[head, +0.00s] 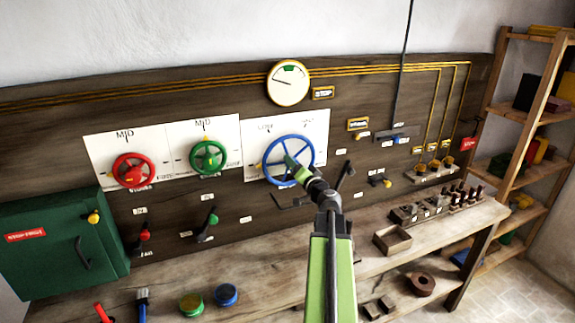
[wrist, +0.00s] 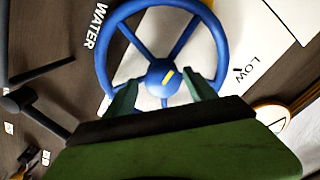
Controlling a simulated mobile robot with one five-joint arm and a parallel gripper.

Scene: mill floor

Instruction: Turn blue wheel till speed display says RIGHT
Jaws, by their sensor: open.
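The blue wheel (head: 313,151) is on a white panel on the board, with spokes and a hub. It also shows in the wrist view (wrist: 160,72), with a yellow mark on its hub and the words WATER and LOW beside it. My gripper (head: 292,164) is in front of the wheel and hides part of its middle. In the wrist view my gripper (wrist: 161,88) is open, its two fingers either side of the hub; contact cannot be told. A round white dial (head: 288,83) with a green sector and a dark needle hangs above the wheel. Its small label is unreadable.
A red wheel (head: 133,170) and a green wheel (head: 208,157) sit left of the blue one. A black crank handle (head: 346,176) stands out close to my gripper's right. Below is a wooden bench (head: 262,250) with a small open box (head: 392,240). Shelves (head: 535,120) stand at the right.

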